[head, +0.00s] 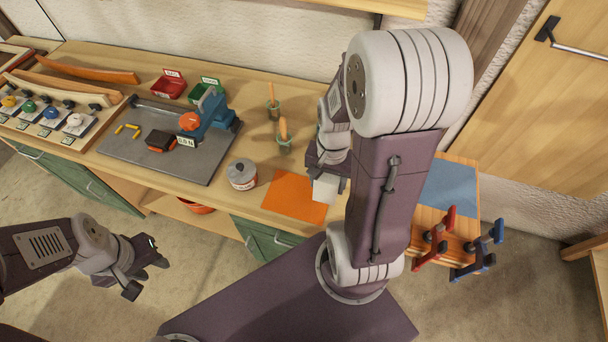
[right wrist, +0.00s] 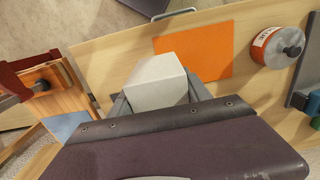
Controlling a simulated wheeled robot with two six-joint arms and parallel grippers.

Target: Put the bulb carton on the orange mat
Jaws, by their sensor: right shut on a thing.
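The bulb carton is a plain white box (head: 325,188), held in my right gripper (head: 327,172) near the right edge of the orange mat (head: 290,197). In the right wrist view the carton (right wrist: 156,82) sits between the two fingers of the gripper (right wrist: 160,98) and covers part of the near left side of the mat (right wrist: 215,45). I cannot tell how high it is above the bench. The mat is otherwise bare. My left gripper (head: 146,274) is open and empty, over the floor in front of the bench.
A grey-lidded tin (head: 242,175) stands just left of the mat. A grey board (head: 165,150) with a blue tool lies further left. Red and blue clamps (head: 435,240) are at the right.

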